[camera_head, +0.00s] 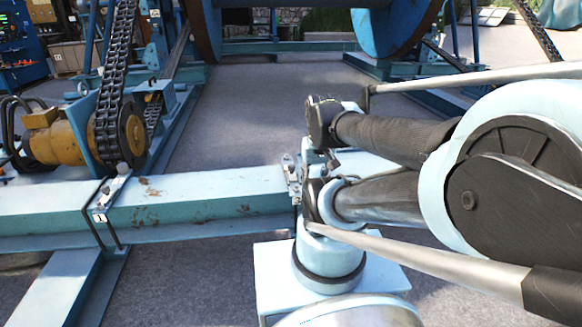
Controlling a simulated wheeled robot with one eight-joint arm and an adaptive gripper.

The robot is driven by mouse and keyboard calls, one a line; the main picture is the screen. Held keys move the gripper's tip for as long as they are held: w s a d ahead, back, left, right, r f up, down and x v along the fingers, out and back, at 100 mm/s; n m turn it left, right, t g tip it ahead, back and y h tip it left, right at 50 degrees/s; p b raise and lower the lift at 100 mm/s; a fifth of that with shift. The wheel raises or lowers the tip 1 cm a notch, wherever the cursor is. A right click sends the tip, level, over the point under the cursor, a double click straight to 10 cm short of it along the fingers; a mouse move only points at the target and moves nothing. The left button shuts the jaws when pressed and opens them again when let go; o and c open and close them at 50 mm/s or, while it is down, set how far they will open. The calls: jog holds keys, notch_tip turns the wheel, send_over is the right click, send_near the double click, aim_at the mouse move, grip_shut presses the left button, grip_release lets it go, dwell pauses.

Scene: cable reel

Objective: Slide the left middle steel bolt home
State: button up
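A small steel bolt fitting (108,197) sits across a joint in the light-blue beam (200,197) at left. Whether its bolt is drawn or home is too small to tell. A second steel fitting (293,178) is on the beam near the picture's middle, close beside my arm and partly hidden by it. I cannot tell for sure which one is the left middle bolt. My pale-blue and dark arm links fill the right side. I make out no gripper fingers in this view.
A yellow motor (58,140) with a chain drive (112,75) stands at left behind the beam. A large blue reel flange (393,25) is at the back. Grey floor (265,105) lies open between the frame rails. A blue control cabinet (20,45) stands at far left.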

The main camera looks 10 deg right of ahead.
jog(key=shift+o, duration=1.8)
jog(key=shift+s+r, duration=0.3)
jog(key=w+r+n, duration=0.1)
jog(key=w+r, duration=0.5)
jog(key=w, duration=0.4)
jog(key=n+g, duration=0.2)
send_over(292, 165)
notch_tip(292, 165, down, 11)
notch_tip(292, 165, down, 16)
jog(key=shift+a+f, duration=0.1)
jog(key=shift+f, duration=0.15)
